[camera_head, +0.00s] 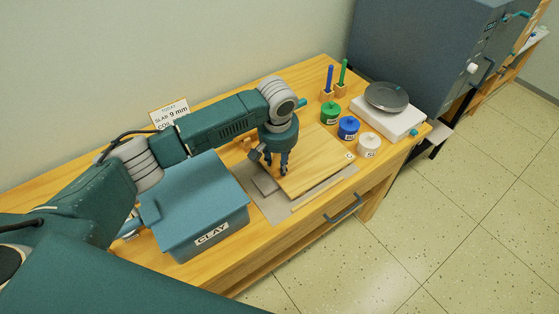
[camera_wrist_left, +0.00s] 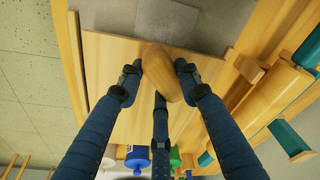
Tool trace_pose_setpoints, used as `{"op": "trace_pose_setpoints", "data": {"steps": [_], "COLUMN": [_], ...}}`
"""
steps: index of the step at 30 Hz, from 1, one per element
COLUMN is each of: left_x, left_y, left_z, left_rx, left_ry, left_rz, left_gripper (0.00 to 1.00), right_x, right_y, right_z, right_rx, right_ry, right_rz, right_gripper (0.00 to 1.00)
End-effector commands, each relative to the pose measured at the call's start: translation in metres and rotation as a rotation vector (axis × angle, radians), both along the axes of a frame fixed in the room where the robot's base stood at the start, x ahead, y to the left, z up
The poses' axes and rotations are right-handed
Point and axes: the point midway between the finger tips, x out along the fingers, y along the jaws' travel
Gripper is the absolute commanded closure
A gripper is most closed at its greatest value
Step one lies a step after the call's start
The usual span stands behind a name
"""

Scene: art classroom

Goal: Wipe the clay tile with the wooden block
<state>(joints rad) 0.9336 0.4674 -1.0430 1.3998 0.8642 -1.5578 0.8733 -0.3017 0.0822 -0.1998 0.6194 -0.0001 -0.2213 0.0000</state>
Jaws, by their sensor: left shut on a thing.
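My left gripper (camera_head: 277,170) is over the wooden board (camera_head: 314,160) on the bench. In the left wrist view its fingers (camera_wrist_left: 158,80) are shut on a rounded wooden block (camera_wrist_left: 160,72). The block is mostly hidden by the gripper in the head view. A flat grey clay tile (camera_head: 265,184) lies on a lighter grey mat (camera_head: 278,209), just left of the board and close to the gripper. My right gripper is not in view.
A blue bin marked CLAY (camera_head: 195,203) stands left of the mat. Green (camera_head: 330,113), blue (camera_head: 348,127) and white (camera_head: 369,143) jars stand right of the board. Behind them is a white scale (camera_head: 392,122) with a dark plate.

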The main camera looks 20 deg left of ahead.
Motion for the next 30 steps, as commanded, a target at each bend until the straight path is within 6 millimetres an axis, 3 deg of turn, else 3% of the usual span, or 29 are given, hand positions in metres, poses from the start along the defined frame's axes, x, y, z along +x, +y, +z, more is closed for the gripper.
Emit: {"op": "trace_pose_setpoints", "data": {"steps": [25,30], "left_x": [0.0,-0.005], "left_y": [0.0,0.005], "left_z": [-0.003,0.0], "left_rx": [0.0,0.002], "left_ry": [-0.001,0.001], "left_rz": [0.001,0.001], "left_gripper": [0.87,0.87], "right_x": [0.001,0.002], "right_y": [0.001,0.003], "right_z": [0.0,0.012], "right_rx": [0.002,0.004], "right_ry": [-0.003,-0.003], "right_rz": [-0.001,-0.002], "right_gripper": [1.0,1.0]}}
